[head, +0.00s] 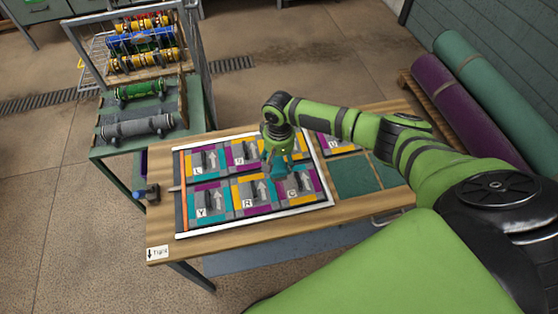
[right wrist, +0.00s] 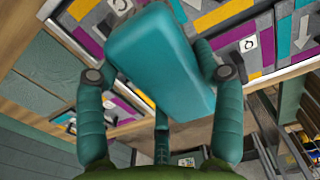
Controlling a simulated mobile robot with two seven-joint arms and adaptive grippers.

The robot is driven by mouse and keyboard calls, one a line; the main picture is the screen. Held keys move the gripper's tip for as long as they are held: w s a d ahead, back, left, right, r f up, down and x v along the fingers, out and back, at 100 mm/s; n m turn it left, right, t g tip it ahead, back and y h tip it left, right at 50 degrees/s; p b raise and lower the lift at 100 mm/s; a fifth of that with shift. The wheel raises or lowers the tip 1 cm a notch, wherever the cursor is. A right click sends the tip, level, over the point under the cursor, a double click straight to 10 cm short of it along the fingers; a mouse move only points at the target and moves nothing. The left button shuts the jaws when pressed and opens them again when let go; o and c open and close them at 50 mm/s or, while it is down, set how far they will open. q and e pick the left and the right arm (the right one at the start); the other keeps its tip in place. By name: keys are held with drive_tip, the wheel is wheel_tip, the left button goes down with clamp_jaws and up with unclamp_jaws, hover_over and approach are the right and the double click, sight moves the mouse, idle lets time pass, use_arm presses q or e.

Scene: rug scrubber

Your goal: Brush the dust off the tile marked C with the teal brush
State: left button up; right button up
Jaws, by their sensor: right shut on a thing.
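My right gripper (head: 281,157) is over the tile board, near the tile marked C (head: 296,187) in the front row. In the right wrist view the gripper (right wrist: 158,75) is shut on the teal brush (right wrist: 160,55), with fingers on both sides of its block. In the head view the hand largely hides the brush. The bristles are hidden, so I cannot tell whether they touch a tile. Tile C is a patchwork of grey, purple and other colours with a pale arrow; dust on it is too small to make out. My left gripper is not in view.
The white-edged board (head: 250,214) also carries tiles marked Y and R and a back row. Bare green panels (head: 355,178) lie at its right on the wooden table (head: 185,245). A rack with rolls (head: 138,125) stands at the left, rug rolls (head: 450,95) at the right.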

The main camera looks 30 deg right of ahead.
drive_tip(key=shift+r, duration=2.45)
